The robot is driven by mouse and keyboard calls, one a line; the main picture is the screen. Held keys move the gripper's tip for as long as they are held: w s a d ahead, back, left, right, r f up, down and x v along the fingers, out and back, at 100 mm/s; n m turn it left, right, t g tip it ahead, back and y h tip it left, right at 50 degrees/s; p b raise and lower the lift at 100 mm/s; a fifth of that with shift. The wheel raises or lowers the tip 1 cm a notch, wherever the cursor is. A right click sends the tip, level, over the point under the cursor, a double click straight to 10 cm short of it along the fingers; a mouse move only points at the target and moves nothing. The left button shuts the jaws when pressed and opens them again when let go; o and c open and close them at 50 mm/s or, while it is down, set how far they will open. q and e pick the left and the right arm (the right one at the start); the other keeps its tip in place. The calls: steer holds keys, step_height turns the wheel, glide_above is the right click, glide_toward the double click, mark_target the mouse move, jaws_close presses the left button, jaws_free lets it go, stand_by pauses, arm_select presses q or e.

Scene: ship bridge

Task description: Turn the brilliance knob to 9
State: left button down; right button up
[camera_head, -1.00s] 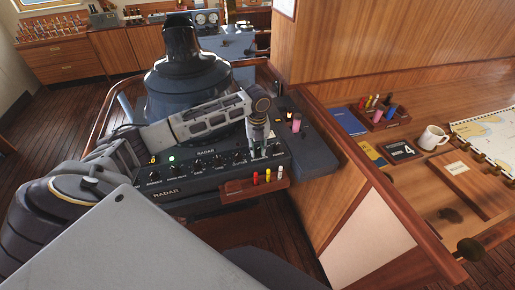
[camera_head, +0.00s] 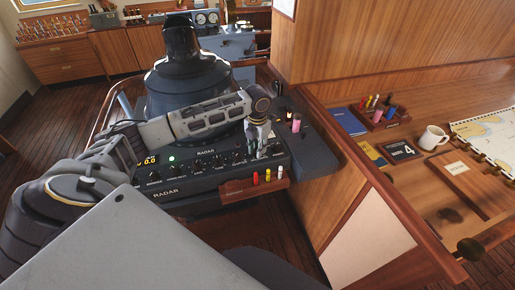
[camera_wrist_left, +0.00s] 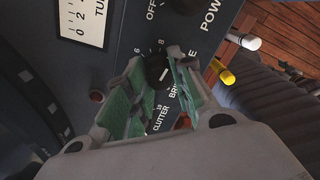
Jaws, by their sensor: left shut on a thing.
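The black radar panel (camera_head: 165,193) carries a row of black knobs along its front. My left gripper (camera_head: 258,151) reaches down onto the right part of this row, its arm crossing above the panel. In the left wrist view the brilliance knob (camera_wrist_left: 156,70), small and black with a white pointer mark, sits between the green-padded fingers of my left gripper (camera_wrist_left: 157,66). The fingers are shut on it. Printed numbers, among them 6 and 8, show around it. The "BRI" lettering is partly covered by a finger, so the exact setting cannot be told. My right gripper is not in view.
A wooden holder (camera_head: 236,190) with red, yellow and white pens hangs at the panel's front right. A pink cylinder (camera_head: 296,123) stands to the right of the panel. A white mug (camera_head: 433,137) and a chart (camera_head: 486,131) lie on the wooden desk farther right.

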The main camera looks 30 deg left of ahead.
arm_select(q)
steer(key=shift+w+m, duration=0.1)
steer(key=shift+m, duration=0.6)
steer(key=shift+r, duration=0.1)
steer(key=c, duration=1.2)
jaws_free()
steer(key=shift+o, duration=0.2)
step_height(320, 180, up, 12)
